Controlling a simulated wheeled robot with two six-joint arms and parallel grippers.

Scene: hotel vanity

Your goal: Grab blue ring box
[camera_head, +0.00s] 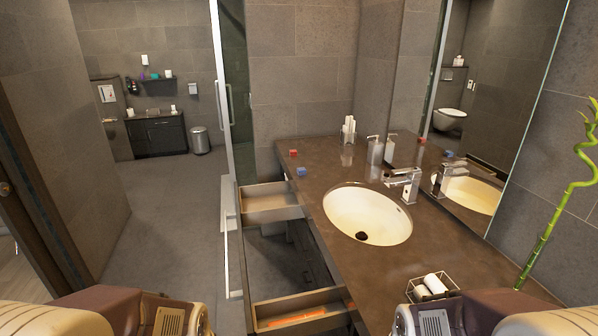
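A small blue ring box (301,171) sits on the dark vanity counter (330,172), near its left edge and left of the sink. A small red box (293,152) sits just behind it, apart from it. My two arms show only as links at the bottom left and bottom right corners. Neither gripper is in view, so I cannot see whether they are open or shut.
The white sink (367,214) and its faucet (404,184) are right of the box. A far drawer (270,202) and a near drawer (300,308) stand pulled out. A soap dispenser (374,150) and a wire basket of rolls (433,287) stand on the counter.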

